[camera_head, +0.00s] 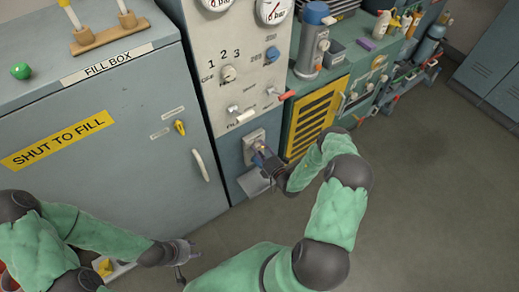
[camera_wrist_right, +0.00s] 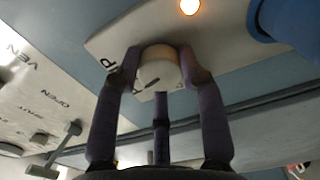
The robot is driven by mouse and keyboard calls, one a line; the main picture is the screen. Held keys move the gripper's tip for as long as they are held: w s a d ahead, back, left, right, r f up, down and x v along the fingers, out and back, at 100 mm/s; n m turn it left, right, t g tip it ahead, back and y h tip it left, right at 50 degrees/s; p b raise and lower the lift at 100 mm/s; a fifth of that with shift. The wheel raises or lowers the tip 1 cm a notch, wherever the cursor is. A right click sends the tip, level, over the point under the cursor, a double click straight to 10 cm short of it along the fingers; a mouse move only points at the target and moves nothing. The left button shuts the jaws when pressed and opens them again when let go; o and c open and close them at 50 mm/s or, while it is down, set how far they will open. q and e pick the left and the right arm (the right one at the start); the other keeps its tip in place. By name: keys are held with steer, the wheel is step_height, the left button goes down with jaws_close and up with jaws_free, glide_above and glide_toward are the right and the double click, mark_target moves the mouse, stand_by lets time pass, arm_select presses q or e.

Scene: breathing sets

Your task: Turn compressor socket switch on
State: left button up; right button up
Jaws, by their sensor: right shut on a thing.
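The compressor socket plate (camera_head: 249,139) is a pale panel low on the grey control cabinet. In the right wrist view, its cream rotary switch knob (camera_wrist_right: 158,72) with a dark mark sits between the fingers of my right gripper (camera_wrist_right: 160,75). That gripper is shut on the knob. In the head view my right gripper (camera_head: 262,158) is at the plate and hides most of the switch. An orange lamp (camera_wrist_right: 189,6) glows on the plate beside a blue socket part (camera_wrist_right: 285,25). My left gripper (camera_head: 188,258) is open and empty, low in front of the fill box.
The grey fill box (camera_head: 110,120) with a yellow label stands left of the cabinet. A green unit with a yellow grille (camera_head: 317,118) stands right of it. Small levers (camera_head: 240,119) and a red-handled lever (camera_head: 286,95) stick out above the plate. The floor to the right is clear.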

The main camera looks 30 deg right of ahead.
steer(key=shift+w+d+r+m, duration=0.1)
steer(key=shift+d+m, duration=0.1)
steer(key=shift+m, duration=0.55)
steer(key=shift+d+m, duration=0.15)
steer(key=shift+m, duration=0.6)
steer(key=o, duration=1.1)
steer(key=shift+o, duration=0.2)
steer(key=shift+a, duration=0.15)
steer(key=shift+s, duration=0.35)
steer(key=s+d, duration=0.1)
steer(key=s, duration=1)
steer(key=shift+s, duration=0.2)
